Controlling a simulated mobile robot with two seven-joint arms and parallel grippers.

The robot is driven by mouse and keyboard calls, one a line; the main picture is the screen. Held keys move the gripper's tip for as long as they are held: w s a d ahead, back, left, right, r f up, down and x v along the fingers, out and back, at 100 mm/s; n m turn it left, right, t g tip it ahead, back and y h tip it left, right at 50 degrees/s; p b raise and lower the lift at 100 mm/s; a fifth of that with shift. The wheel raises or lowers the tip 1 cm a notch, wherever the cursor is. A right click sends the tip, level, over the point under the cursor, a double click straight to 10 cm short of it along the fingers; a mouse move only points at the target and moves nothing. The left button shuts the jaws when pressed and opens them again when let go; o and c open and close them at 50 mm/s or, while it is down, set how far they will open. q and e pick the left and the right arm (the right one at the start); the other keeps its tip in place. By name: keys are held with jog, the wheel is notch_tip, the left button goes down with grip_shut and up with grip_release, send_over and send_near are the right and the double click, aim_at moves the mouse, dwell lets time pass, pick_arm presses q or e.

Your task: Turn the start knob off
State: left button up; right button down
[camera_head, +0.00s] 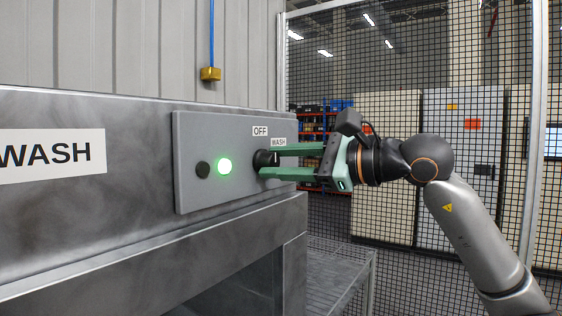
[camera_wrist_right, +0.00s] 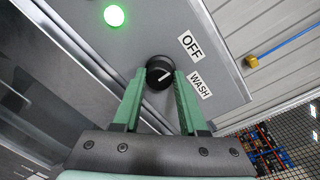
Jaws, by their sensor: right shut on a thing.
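The start knob (camera_head: 264,158) is black and round, on a grey control panel (camera_head: 222,126) beside the labels OFF (camera_head: 260,131) and WASH (camera_head: 279,142). My right gripper (camera_head: 267,161) reaches in from the right with its green fingers shut on the knob. In the right wrist view the knob (camera_wrist_right: 159,66) sits between the fingertips (camera_wrist_right: 156,85). A white pointer line shows on it, slanting toward the side of the labels; I cannot tell exactly which label it points to. My left gripper is not in view.
A lit green lamp (camera_head: 224,166) and a black button (camera_head: 203,169) are left of the knob. The panel is on a steel machine with a WASH sign (camera_head: 50,150). A wire rack (camera_head: 338,262) stands below my right arm, and a mesh fence (camera_head: 400,60) is behind.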

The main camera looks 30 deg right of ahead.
jog(key=shift+c, duration=2.2)
grip_release()
jog(key=b+v, duration=0.3)
jog(key=v, duration=0.9)
jog(key=shift+s+d+b, duration=0.15)
jog(key=shift+s+b, duration=0.1)
jog(key=shift+b, duration=0.05)
